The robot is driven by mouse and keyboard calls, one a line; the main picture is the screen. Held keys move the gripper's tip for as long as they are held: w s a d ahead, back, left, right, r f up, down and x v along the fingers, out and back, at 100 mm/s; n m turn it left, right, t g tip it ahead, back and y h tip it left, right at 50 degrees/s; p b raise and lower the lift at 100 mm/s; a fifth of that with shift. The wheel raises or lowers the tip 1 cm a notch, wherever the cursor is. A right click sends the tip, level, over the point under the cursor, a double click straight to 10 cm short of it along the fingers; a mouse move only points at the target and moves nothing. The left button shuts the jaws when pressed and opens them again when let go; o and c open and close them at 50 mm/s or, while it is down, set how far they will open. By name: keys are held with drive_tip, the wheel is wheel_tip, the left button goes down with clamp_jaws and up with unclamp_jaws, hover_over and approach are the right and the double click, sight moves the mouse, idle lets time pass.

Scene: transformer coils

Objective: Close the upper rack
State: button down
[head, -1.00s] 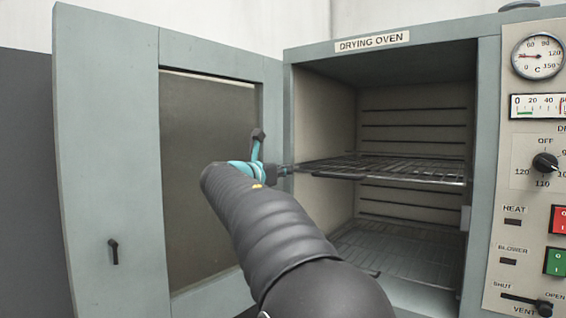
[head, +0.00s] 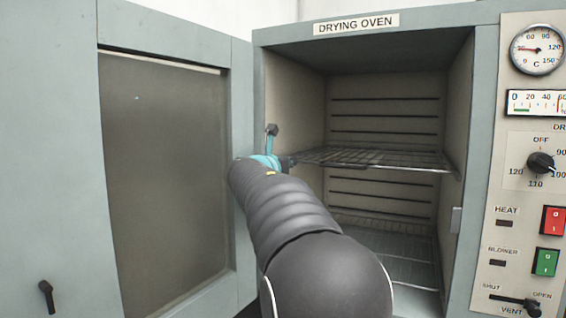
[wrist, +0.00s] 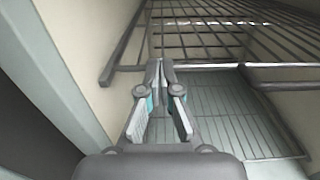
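The upper rack (head: 400,160) is a dark wire shelf at mid height inside the drying oven. Its front bar appears to lie near the oven's opening. The rack also fills the top of the wrist view (wrist: 225,42). My gripper (wrist: 160,64) has its fingertips together at the rack's front bar, toward its left end; whether they touch it is hard to tell. Nothing shows between the fingers. In the head view my arm hides most of the gripper and the rack's front left corner is partly covered.
The oven door (head: 75,150) stands open on the left, with a small handle (head: 46,297). A lower rack (head: 385,245) lies beneath. The control panel (head: 510,190) is on the right. The oven's left wall (wrist: 95,40) is close beside my gripper.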

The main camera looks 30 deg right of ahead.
drive_tip(key=shift+d+r, duration=0.15)
drive_tip(key=shift+r, duration=0.05)
drive_tip(key=shift+s, duration=0.1)
drive_tip(key=b+v, duration=0.1)
drive_tip(key=v, duration=1.3)
drive_tip(key=shift+f+b, duration=0.25)
drive_tip(key=shift+b, duration=0.1)
